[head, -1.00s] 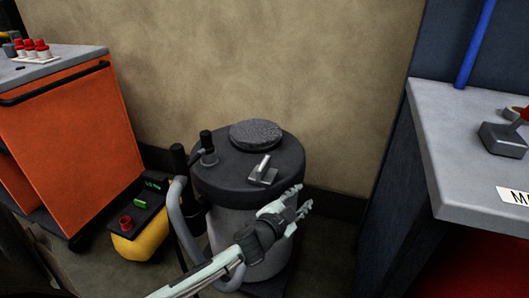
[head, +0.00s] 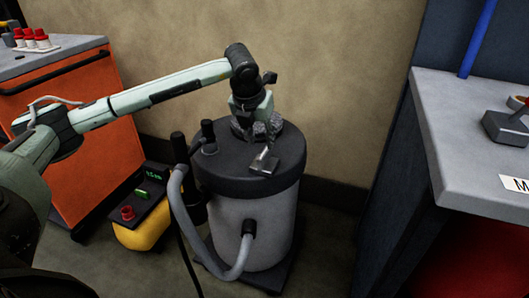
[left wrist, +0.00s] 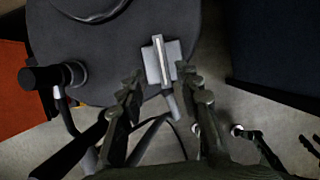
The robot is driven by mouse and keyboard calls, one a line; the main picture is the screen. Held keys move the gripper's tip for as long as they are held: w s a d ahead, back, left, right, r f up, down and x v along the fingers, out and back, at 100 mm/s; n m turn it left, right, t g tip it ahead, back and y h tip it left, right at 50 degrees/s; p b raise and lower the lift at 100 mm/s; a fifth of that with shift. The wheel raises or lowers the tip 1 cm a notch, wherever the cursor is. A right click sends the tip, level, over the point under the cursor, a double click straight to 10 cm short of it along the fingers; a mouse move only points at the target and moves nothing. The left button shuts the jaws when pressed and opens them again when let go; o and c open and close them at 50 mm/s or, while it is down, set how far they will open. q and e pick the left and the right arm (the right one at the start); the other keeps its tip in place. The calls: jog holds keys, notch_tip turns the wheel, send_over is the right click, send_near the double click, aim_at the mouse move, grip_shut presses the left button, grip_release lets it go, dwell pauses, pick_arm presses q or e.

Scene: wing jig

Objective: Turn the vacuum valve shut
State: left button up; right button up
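The vacuum valve (head: 263,164) is a small grey block with a pale bar handle on the drum's dark lid. In the left wrist view the valve (left wrist: 161,60) shows its bar pointing nearly straight up the picture. My left gripper (head: 257,142) points down above the lid, close to the valve. In the left wrist view its two fingers (left wrist: 160,80) are apart, one on each side of the valve's near end, with nothing held. I cannot tell whether a finger touches the valve. My right gripper is not in view.
The drum (head: 248,220) carries a black port (head: 208,136) and a grey hose (head: 178,215). A yellow pump unit (head: 137,235) with a lit green display stands at its left. An orange cart (head: 60,110) is farther left. A grey bench (head: 450,130) stands at the right.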

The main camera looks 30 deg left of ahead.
aim_at(265, 152)
pick_arm(q)
jog(key=x, duration=0.5)
jog(key=shift+d+f, duration=0.15)
jog(key=shift+f, duration=0.1)
jog(key=shift+w+f, duration=0.3)
jog(key=shift+f, duration=0.3)
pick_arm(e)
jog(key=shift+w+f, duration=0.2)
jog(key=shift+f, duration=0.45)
pick_arm(q)
grip_shut()
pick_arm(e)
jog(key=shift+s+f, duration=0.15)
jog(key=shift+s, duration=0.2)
